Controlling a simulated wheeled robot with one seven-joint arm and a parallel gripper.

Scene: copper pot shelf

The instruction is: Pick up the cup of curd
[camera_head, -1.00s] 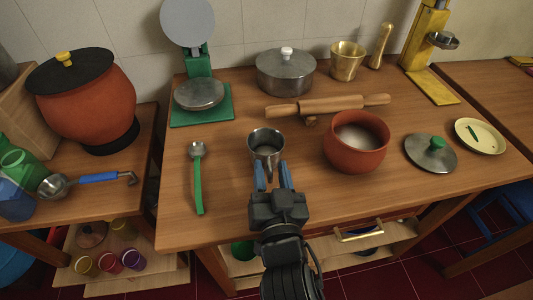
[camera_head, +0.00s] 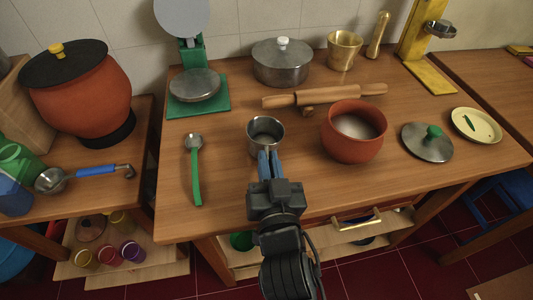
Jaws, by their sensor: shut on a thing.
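A small metal cup (camera_head: 265,139) stands upright on the wooden table, just beyond my gripper (camera_head: 269,157). Its inside looks grey, and I cannot clearly tell what it holds. My gripper's blue fingers are close together on the near side of the cup, shut on it. The fingers hide the exact place of contact. A round terracotta pot (camera_head: 351,146) with whitish contents stands to the right of the cup, apart from my gripper.
A green-handled ladle (camera_head: 196,178) lies left of the cup. A rolling pin (camera_head: 325,95) and a lidded steel pot (camera_head: 282,70) are behind. A steel lid (camera_head: 427,147) and a plate (camera_head: 476,131) lie right. A green scale (camera_head: 198,106) stands back left.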

